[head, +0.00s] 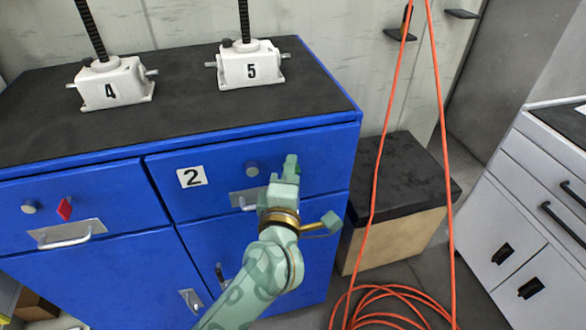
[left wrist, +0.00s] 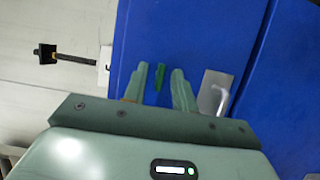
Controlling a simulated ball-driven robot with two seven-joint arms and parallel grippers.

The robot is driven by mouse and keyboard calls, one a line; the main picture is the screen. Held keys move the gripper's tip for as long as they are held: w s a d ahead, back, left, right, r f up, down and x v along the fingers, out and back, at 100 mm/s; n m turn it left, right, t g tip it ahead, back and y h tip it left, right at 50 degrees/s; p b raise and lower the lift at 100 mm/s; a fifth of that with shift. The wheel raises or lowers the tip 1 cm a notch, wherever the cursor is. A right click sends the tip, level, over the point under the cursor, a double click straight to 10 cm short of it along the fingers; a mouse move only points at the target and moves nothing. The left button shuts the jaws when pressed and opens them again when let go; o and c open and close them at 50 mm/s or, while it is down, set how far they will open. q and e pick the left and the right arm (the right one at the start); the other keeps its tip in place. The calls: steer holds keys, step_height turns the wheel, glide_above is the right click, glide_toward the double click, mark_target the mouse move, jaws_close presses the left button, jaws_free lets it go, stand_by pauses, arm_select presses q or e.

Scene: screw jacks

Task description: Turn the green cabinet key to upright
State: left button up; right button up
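The green cabinet key (left wrist: 160,76) shows in the left wrist view as a small dark green piece against the blue drawer front. It stands in the gap between the two fingers of my left gripper (left wrist: 161,90). A strip of blue shows on both sides of it, so the fingers look open and not touching it. In the head view my left gripper (head: 286,172) is in front of the right-hand drawer marked 2, right of its round grey knob. It hides most or all of the key there. My right gripper is in neither view.
The blue cabinet (head: 100,190) has a dark top with white screw jacks 4 (head: 110,84) and 5 (head: 249,64). A red key (head: 65,209) is on the left drawer. A drawer handle (left wrist: 220,100) is close beside the fingers. An orange cable (head: 372,200) hangs at the right.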

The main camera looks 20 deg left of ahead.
arm_select(q)
jaws_close()
